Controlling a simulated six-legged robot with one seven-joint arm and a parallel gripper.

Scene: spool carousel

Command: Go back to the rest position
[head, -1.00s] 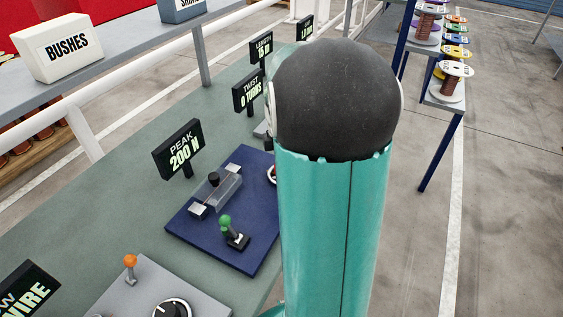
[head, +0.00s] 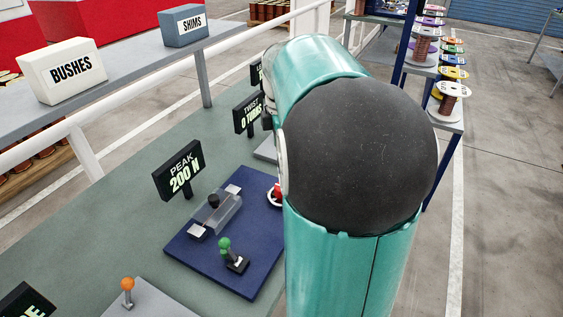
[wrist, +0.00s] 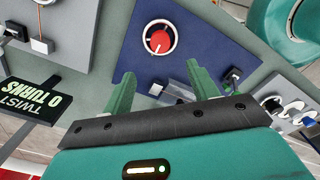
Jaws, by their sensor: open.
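My gripper (wrist: 157,85) shows in the wrist view with its two green fingers apart and nothing between them. It hangs over the near edge of a dark blue panel (wrist: 190,30), which has a red knob (wrist: 158,40) in a white ring. In the head view, my teal arm with its black joint fills the middle and hides the gripper. The blue panel (head: 195,253) there carries a lever with a green ball (head: 224,244), a clear-covered slider (head: 215,212) and part of the red knob (head: 275,195).
A PEAK 200 N sign (head: 179,170) and a TWIST 0 TURNS sign (head: 249,113) stand on the green bench (head: 110,220). A rack of spools (head: 448,100) stands at the right, with open floor beyond.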

